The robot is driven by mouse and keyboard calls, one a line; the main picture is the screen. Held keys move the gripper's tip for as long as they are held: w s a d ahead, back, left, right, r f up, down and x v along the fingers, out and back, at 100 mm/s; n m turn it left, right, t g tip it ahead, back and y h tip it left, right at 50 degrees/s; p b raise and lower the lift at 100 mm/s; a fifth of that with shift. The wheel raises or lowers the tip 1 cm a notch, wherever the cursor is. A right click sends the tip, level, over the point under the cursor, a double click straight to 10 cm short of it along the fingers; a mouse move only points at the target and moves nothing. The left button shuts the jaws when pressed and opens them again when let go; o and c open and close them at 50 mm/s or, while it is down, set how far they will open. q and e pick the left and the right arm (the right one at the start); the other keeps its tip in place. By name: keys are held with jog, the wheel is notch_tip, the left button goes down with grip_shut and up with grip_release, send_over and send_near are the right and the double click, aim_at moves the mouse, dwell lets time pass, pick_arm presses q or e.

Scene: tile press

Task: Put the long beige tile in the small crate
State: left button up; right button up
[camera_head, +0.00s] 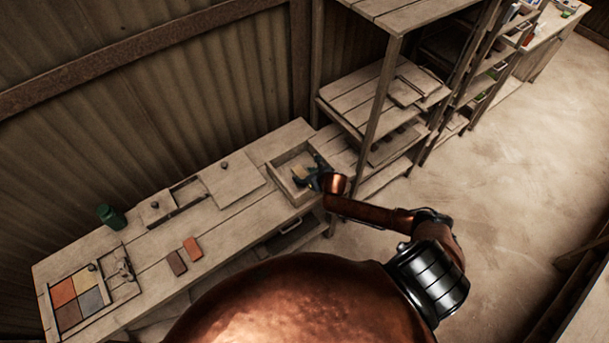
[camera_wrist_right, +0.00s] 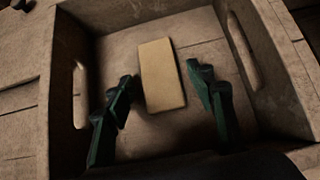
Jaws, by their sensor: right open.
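The long beige tile (camera_wrist_right: 161,75) lies flat on the floor of the small crate (camera_wrist_right: 194,20), as the right wrist view shows. My right gripper (camera_wrist_right: 166,95) is open over the crate, with one green finger on each side of the tile and a gap to both. In the head view the crate (camera_head: 287,191) stands at the right end of the workbench. My right gripper (camera_head: 308,175) reaches into it there and partly hides the inside; a bit of the beige tile (camera_head: 299,171) shows. My left gripper is not in view.
The workbench (camera_head: 262,212) also holds a tray of coloured tiles (camera_head: 79,298), two loose tiles, brown (camera_head: 177,262) and red-orange (camera_head: 193,248), flat knobbed boards (camera_head: 228,181) and a green jar (camera_head: 108,216). Wooden shelves (camera_head: 375,95) stand close to the right of the crate. The floor beyond is clear.

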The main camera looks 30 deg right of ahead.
jog(key=shift+r, duration=0.25)
jog(key=v, duration=1.2)
jog(key=shift+f, duration=0.1)
